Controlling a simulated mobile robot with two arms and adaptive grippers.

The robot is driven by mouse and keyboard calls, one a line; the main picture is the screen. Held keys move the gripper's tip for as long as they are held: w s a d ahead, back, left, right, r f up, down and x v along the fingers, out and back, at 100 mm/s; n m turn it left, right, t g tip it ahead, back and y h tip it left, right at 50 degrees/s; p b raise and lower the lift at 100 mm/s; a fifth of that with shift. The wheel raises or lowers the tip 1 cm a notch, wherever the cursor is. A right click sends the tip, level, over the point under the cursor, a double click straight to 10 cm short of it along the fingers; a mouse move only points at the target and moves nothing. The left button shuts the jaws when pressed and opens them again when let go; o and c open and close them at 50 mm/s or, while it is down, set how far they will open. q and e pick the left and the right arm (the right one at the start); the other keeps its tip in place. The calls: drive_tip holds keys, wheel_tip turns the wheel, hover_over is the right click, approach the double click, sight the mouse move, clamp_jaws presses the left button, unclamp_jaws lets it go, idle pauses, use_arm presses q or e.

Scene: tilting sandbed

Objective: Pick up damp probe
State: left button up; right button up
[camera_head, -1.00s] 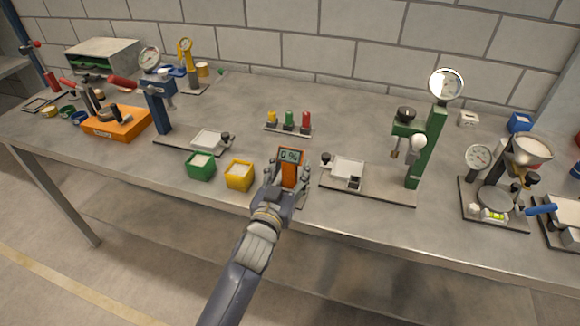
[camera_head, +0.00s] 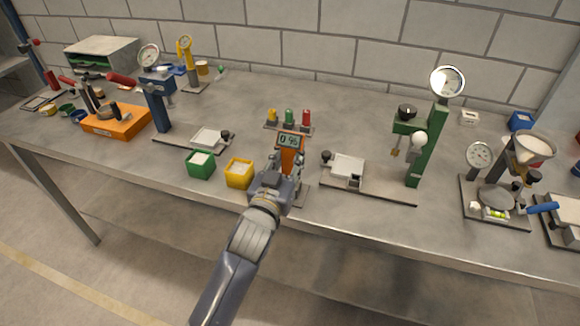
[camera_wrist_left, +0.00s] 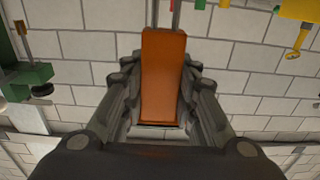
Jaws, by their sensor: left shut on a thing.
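My left gripper also shows there (camera_wrist_left: 160,95). A flat plate (camera_head: 300,196) lies on the bench beside the gripper. My right gripper is not in view.
Green (camera_head: 200,165) and yellow (camera_head: 239,174) boxes with white contents stand left of the gripper. A rack with yellow, green and red knobs (camera_head: 289,120) stands behind the probe. A green dial stand (camera_head: 429,145) is to the right. The grey bench (camera_head: 330,105) is clear at the back middle.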

use_arm(q)
drive_tip(key=a+r+b+v, duration=0.1)
drive_tip(key=b+v, duration=0.1)
drive_tip(key=v, duration=1.3)
wheel_tip(320, 180, up, 6)
drive_tip(key=p, duration=0.6)
drive_tip(key=shift+s+a+r+p, duration=0.15)
drive_tip(key=shift+a+p, duration=0.15)
drive_tip(key=shift+a, duration=0.1)
